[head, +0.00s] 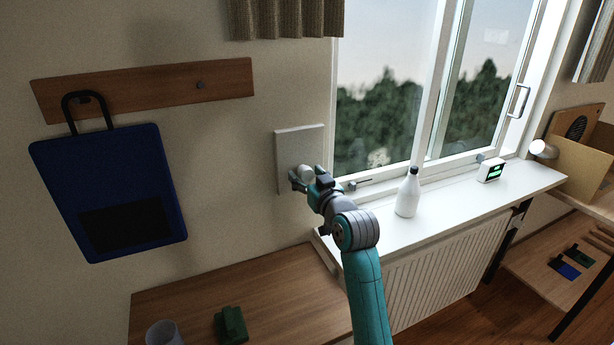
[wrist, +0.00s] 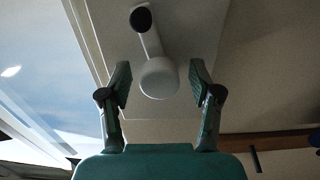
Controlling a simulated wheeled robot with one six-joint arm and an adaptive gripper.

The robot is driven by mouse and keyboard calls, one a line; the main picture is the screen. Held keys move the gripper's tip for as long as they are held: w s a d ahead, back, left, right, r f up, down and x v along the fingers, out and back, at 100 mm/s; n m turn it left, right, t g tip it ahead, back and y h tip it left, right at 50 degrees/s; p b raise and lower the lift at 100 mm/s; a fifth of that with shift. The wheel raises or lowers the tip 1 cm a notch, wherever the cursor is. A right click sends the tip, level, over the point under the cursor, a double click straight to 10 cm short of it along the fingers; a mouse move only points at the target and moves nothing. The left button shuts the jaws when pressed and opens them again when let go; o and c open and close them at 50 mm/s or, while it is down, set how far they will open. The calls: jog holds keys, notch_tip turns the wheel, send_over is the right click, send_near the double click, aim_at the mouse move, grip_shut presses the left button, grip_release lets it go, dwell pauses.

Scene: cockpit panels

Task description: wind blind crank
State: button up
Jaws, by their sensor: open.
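The blind crank (wrist: 151,42) is a light grey arm on a pale wall plate (head: 287,150), left of the window. Its near end is a round white knob (wrist: 159,80), and its other end is a dark round piece (wrist: 141,18). My gripper (head: 308,184) is at the lower part of the plate. In the wrist view its two fingers are spread, one on each side of the white knob, with visible gaps on both sides. The pleated brown blind (head: 285,18) hangs at the top by the window. My gripper partly hides the crank in the head view.
A white bottle (head: 408,195) and a small clock (head: 490,171) with a green display stand on the sill (head: 450,197), right of my arm. A dark blue bag (head: 105,180) hangs at the left. A cup (head: 164,333) and a green block (head: 231,325) are on the desk below.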

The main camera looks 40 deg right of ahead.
jog(key=shift+w, duration=0.1)
jog(key=c, duration=1.1)
jog(key=shift+m, duration=1.4)
jog(key=shift+c, duration=0.2)
jog(key=o, duration=1.1)
jog(key=shift+o, duration=0.2)
jog(key=v, duration=1.2)
